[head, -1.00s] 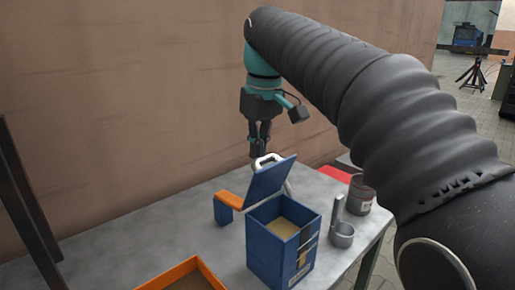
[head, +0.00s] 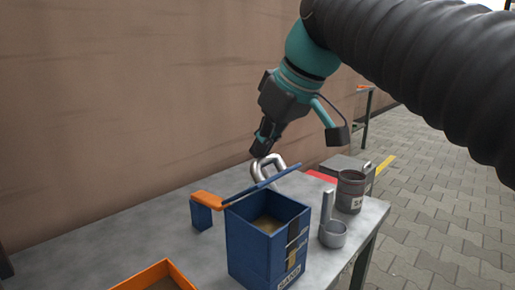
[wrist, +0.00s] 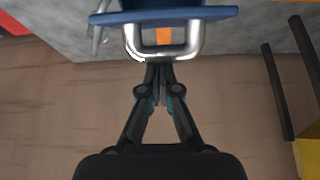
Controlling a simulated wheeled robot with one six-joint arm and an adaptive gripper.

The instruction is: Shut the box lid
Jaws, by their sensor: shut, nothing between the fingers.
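The blue box (head: 260,255) stands on the grey table with its top partly open and a brown inside showing. Its blue lid (head: 243,195) shows nearly edge-on, raised at an angle from the far side. In the wrist view the lid (wrist: 195,13) crosses the top as a blue strip. A thick silver loop (head: 259,172) is behind the lid; it also shows in the wrist view (wrist: 194,42), right by my fingertips. My gripper (head: 258,151) is shut and empty, above and behind the lid. Whether it touches the loop I cannot tell.
An orange-and-blue bracket (head: 205,200) stands left of the box, an orange tray (head: 150,276) in front. A grey cup with a tall handle (head: 332,235) and a dark tin (head: 351,192) stand to the right. A brown wall (head: 130,110) rises behind the table.

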